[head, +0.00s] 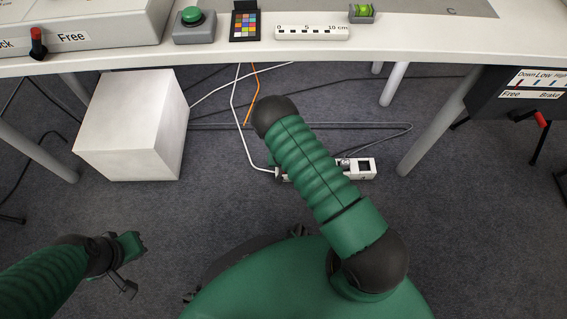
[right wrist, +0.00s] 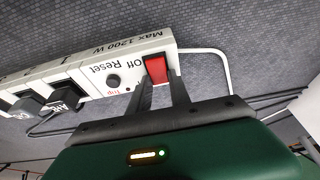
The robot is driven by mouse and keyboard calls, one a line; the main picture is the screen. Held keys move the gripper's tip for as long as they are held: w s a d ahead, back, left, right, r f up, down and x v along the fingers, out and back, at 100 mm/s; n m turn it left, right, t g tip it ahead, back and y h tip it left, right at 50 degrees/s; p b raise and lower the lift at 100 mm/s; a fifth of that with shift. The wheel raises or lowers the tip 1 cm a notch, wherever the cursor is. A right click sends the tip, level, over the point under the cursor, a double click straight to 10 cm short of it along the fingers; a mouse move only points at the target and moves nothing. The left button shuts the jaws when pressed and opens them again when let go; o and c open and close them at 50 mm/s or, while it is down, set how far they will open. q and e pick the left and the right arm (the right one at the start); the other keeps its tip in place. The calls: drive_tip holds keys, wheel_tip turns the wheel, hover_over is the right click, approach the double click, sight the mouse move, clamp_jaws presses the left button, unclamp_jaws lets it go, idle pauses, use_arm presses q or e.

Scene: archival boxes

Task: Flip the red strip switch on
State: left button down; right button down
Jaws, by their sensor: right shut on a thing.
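The white power strip lies on the carpet under the table in the head view (head: 368,165), partly covered by my right arm. In the right wrist view the strip (right wrist: 95,66) fills the upper left, with printed labels and a round Reset button. The red strip switch (right wrist: 157,68) is near its right end. My right gripper (right wrist: 161,84) has its two dark fingertips at the switch's near edge and is shut on it; the exact contact is partly hidden. In the head view my right gripper is hidden behind the arm. My left gripper (head: 132,258) hangs at lower left, away from the strip; its jaws are unclear.
A white box (head: 130,125) stands on the floor left of the strip. Table legs (head: 430,122) and loose cables (head: 236,110) are around it. The table edge (head: 330,48) runs above; carpet at lower right is clear.

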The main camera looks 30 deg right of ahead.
drive_tip(key=shift+w+d+g+y, duration=0.1)
drive_tip(key=shift+g+y, duration=0.2)
drive_tip(key=shift+g, duration=0.1)
drive_tip(key=shift+w+f+g+y, duration=0.2)
drive_tip(key=shift+g+y, duration=0.2)
drive_tip(key=shift+g, duration=0.2)
drive_tip(key=shift+r, duration=0.1)
drive_tip(key=c, duration=1.2)
unclamp_jaws()
drive_tip(key=shift+r, duration=0.1)
